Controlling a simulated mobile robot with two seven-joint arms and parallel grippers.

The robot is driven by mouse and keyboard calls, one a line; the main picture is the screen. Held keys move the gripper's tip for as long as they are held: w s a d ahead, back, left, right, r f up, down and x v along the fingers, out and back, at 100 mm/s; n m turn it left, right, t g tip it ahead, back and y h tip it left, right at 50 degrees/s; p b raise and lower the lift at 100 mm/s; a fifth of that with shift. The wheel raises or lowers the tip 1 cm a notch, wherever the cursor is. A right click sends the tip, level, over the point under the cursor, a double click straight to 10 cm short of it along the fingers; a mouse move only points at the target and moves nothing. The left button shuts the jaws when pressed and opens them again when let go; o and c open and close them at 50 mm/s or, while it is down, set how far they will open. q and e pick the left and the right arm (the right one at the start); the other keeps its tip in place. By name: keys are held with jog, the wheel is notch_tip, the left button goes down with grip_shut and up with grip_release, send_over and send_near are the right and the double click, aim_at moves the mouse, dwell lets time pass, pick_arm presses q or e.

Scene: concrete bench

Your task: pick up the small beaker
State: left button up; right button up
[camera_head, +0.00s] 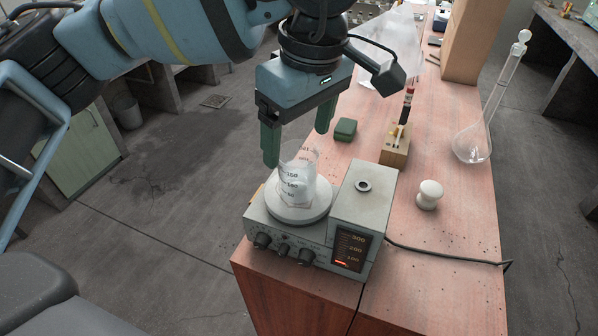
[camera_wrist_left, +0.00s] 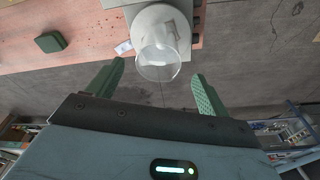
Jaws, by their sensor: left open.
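The small beaker (camera_head: 299,176), clear glass with dark graduation marks, stands upright on the round white plate of the hotplate stirrer (camera_head: 345,213). My left gripper (camera_head: 297,146) is open above and just behind the beaker, with its green fingers spread. In the left wrist view the beaker (camera_wrist_left: 157,60) shows ahead of and roughly between the open fingers (camera_wrist_left: 155,85), apart from both. The beaker appears empty. My right gripper is in neither view.
A green block (camera_head: 345,130), a wooden stand (camera_head: 395,147) with a pen-like item, a white knob-shaped piece (camera_head: 429,194) and a volumetric flask (camera_head: 473,143) are on or beside the bench. A cable crosses the right front.

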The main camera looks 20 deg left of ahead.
aim_at(297, 161)
pick_arm(q)
jog(key=shift+w+a+f, duration=0.1)
jog(key=shift+w+f, duration=0.1)
jog(key=shift+f, duration=0.3)
jog(key=shift+w+a+f, duration=0.1)
jog(key=shift+f, duration=1.2)
jog(key=shift+a+f, duration=0.1)
jog(key=shift+f, duration=1.15)
jog(key=c, duration=1.1)
jog(key=shift+c, duration=0.2)
jog(key=shift+r, duration=0.15)
jog(key=shift+r, duration=1.7)
jog(key=s+r+b, duration=0.1)
jog(key=s, duration=1.5)
jog(key=shift+r, duration=0.15)
